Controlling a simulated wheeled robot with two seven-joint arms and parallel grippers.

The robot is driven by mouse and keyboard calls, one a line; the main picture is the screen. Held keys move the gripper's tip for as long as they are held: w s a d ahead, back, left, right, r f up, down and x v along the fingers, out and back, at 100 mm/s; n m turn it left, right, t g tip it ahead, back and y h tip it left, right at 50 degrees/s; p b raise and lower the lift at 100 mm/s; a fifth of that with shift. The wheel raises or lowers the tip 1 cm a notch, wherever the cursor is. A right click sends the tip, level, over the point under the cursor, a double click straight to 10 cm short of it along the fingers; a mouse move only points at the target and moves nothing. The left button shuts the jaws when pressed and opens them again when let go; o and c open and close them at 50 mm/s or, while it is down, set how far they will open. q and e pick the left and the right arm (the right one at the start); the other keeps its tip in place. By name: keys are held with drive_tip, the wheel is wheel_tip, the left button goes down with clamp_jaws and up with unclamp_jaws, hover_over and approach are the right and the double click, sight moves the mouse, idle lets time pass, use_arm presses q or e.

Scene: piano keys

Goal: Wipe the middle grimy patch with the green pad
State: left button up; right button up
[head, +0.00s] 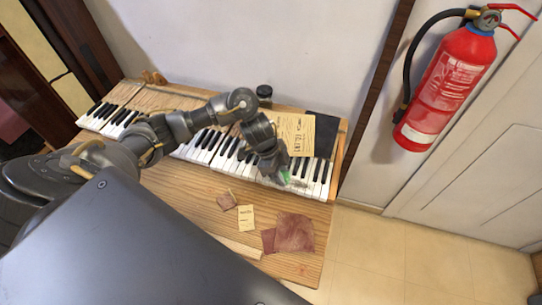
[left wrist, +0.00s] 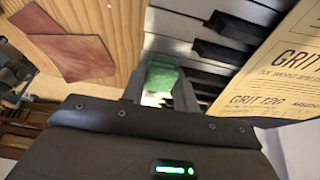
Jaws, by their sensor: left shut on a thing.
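The green pad (left wrist: 162,76) is held between the fingers of my left gripper (left wrist: 160,90), which is shut on it. In the head view the left gripper (head: 284,178) is over the white keys near the right end of the keyboard (head: 215,145), with a bit of green pad (head: 286,177) showing at its tip. In the left wrist view the pad is over or on the white keys (left wrist: 172,25); I cannot tell whether it touches them. I cannot clearly make out the grimy patches, and the gripper may hide some. My right gripper is not in view.
A tan grit-paper sheet (head: 297,126) and a dark sheet (head: 326,128) lie behind the keys. Reddish-brown sheets (head: 294,232), a small card (head: 246,217) and a small brown piece (head: 227,201) lie on the wooden bench (head: 185,200). A fire extinguisher (head: 449,85) hangs on the wall.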

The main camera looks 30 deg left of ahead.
use_arm(q)
drive_tip(key=a, duration=0.2)
drive_tip(key=s+a, duration=0.1)
drive_tip(key=shift+a, duration=0.35)
drive_tip(key=shift+s+a+r+p, duration=0.15)
drive_tip(key=shift+a+r+p, duration=0.1)
drive_tip(key=shift+p, duration=0.2)
wheel_tip(320, 180, up, 2)
drive_tip(key=shift+r+p, duration=0.15)
drive_tip(key=shift+p, duration=0.7)
wheel_tip(320, 180, up, 5)
drive_tip(key=p, duration=0.6)
drive_tip(key=shift+d+r, duration=0.1)
drive_tip(key=shift+r, duration=0.05)
